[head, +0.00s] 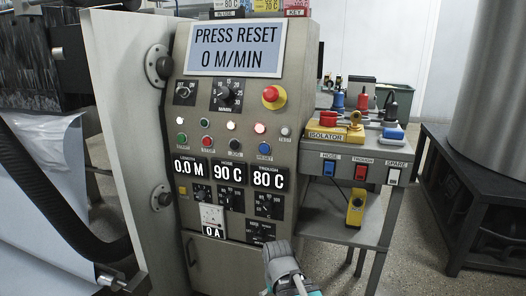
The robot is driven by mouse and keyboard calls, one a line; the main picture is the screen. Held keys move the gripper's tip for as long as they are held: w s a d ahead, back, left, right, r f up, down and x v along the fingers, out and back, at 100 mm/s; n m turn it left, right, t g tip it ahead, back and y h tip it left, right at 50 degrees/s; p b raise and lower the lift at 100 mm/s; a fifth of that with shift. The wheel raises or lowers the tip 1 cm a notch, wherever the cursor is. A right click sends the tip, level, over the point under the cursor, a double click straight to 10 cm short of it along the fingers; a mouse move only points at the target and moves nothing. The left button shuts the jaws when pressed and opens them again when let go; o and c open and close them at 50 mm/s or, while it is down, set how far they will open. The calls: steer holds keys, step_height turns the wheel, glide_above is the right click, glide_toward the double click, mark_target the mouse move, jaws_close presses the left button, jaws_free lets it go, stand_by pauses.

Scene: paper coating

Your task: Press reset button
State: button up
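The control panel (236,175) stands upright in the middle of the head view. Its blue reset button (265,148) is at the right end of a row with a green button (181,138), a red button (208,142) and a black button (235,144). A small label under the blue button is hard to read. The display (237,48) above reads "PRESS RESET 0 M/MIN". My gripper (278,249) is at the bottom middle, below the button and apart from it in the picture. Its fingers are too small and foreshortened to tell whether they are open.
A red emergency knob (274,96) sits above the buttons. Knobs and lit readouts lie below them. A side table (345,222) with a yellow isolator (335,131) and rocker switches stands right. A large cylinder (492,90) is far right. Paper web (45,200) and black hose are left.

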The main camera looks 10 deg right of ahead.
jaws_close()
stand_by(0.5)
stand_by(1.2)
